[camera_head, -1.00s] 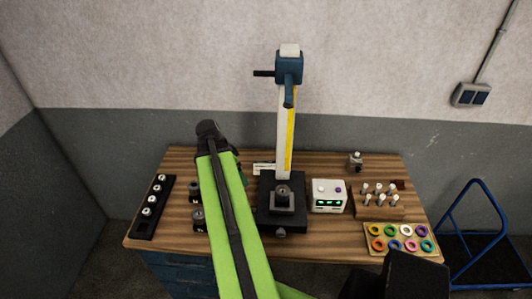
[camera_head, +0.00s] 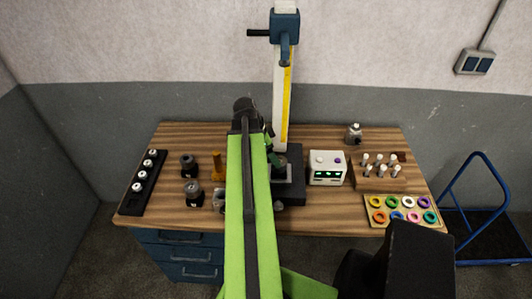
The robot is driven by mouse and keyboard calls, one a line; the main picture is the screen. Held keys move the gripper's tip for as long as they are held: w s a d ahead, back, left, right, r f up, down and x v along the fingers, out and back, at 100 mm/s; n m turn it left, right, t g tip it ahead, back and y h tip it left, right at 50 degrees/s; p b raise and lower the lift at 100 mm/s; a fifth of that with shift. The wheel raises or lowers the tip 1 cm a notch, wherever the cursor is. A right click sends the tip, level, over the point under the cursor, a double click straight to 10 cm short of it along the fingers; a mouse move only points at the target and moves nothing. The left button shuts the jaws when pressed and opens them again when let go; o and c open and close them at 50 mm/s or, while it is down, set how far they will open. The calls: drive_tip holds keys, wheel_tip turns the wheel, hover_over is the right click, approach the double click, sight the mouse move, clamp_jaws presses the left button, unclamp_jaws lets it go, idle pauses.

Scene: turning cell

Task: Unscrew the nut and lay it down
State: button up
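My green arm reaches over the bench, and its dark far end (camera_head: 245,106) is beside the tall column. The gripper fingers are hidden behind my arm, so neither their opening nor any hold shows. A black stand base (camera_head: 296,188) with a small dark fixture (camera_head: 281,171) on it is just right of my arm, partly covered. Two dark round fixtures (camera_head: 188,166) (camera_head: 193,191) stand left of my arm, near an orange post (camera_head: 217,166) and a grey piece (camera_head: 219,197). I cannot tell which of these carries the nut.
A white column (camera_head: 281,95) with a blue head rises behind the base. A control box (camera_head: 326,169), a wooden peg rack (camera_head: 382,181) and a tray of coloured rings (camera_head: 401,224) fill the right. A black strip (camera_head: 137,194) lies left. Bare wood (camera_head: 195,139) shows back left.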

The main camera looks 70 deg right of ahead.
drive_tip(key=b+x, duration=0.4)
drive_tip(key=x, duration=0.2)
drive_tip(key=shift+d+f, duration=0.1)
drive_tip(key=shift+f, duration=0.15)
drive_tip(key=c, duration=1.6)
drive_tip(key=o, duration=1.6)
drive_tip(key=shift+r, duration=0.1)
